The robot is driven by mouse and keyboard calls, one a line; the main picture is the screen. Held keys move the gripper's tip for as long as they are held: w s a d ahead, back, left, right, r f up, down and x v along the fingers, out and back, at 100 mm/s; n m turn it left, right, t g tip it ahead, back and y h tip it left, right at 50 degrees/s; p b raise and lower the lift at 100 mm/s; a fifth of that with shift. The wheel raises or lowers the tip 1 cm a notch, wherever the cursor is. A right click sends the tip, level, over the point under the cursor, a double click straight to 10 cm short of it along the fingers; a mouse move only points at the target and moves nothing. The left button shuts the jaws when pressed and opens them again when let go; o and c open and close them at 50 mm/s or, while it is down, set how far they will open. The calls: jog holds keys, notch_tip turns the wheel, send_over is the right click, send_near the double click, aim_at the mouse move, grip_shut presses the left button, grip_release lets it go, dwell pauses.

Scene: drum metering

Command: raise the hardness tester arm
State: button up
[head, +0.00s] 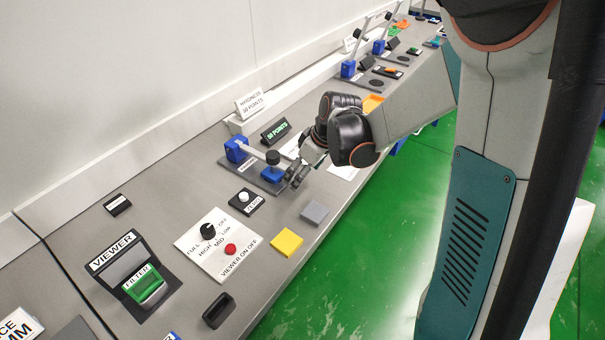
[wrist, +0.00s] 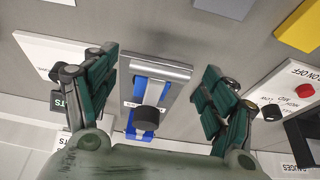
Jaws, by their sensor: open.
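The hardness tester stands on the bench on a grey base plate (head: 228,168), with a blue post (head: 236,149) at its back. Its pale arm (head: 254,151) lies low, roughly level, over a blue block (head: 271,175). A black knob (head: 272,157) sits at its front end. In the wrist view the black knob (wrist: 147,119) and the plate (wrist: 160,70) show between my fingers. My gripper (head: 293,177) is at the front right of the tester. It is open and empty, with its fingers (wrist: 159,75) apart on either side of the tester in the wrist view.
A green "50 POINTS" display (head: 275,131) and a hardness sign (head: 250,105) stand behind the tester. A white-knobbed button (head: 244,196), a control panel (head: 215,242) and a yellow pad (head: 286,242) lie nearer. Another tester (head: 348,68) with its arm up stands farther along.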

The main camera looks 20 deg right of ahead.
jog(key=shift+f, duration=0.1)
jog(key=shift+c, duration=0.6)
jog(key=c, duration=1.4)
jog(key=w+a+r+g+h+p, duration=0.1)
jog(key=r+p, duration=0.2)
jog(key=r, duration=0.2)
jog(key=w+a+r+g+h+p, duration=0.1)
jog(key=w+r+p, duration=0.1)
jog(key=r+p, duration=0.1)
jog(key=w+a+r+g+h+p, duration=0.1)
jog(key=r+g+p, duration=0.1)
jog(key=r, duration=0.4)
jog(key=shift+w+a+r+p, duration=0.3)
jog(key=shift+w+r+p, duration=0.1)
jog(key=shift+p, duration=0.5)
jog(key=w+a+r+p, duration=0.2)
jog(key=w+a+r, duration=0.1)
jog(key=w+r, duration=0.1)
jog(key=shift+w+a+r+p, duration=0.3)
jog(key=shift+w+r+p, duration=0.1)
jog(key=shift+r, duration=0.05)
jog(key=w+a+r+p, duration=0.1)
jog(key=w+a+r, duration=0.1)
jog(key=w, duration=0.3)
jog(key=shift+a+r+p, duration=0.3)
jog(key=shift+a+p, duration=0.1)
jog(key=shift+a, duration=0.45)
jog(key=shift+w+a+r, duration=0.15)
jog(key=shift+w+a, duration=0.45)
jog(key=shift+w, duration=0.25)
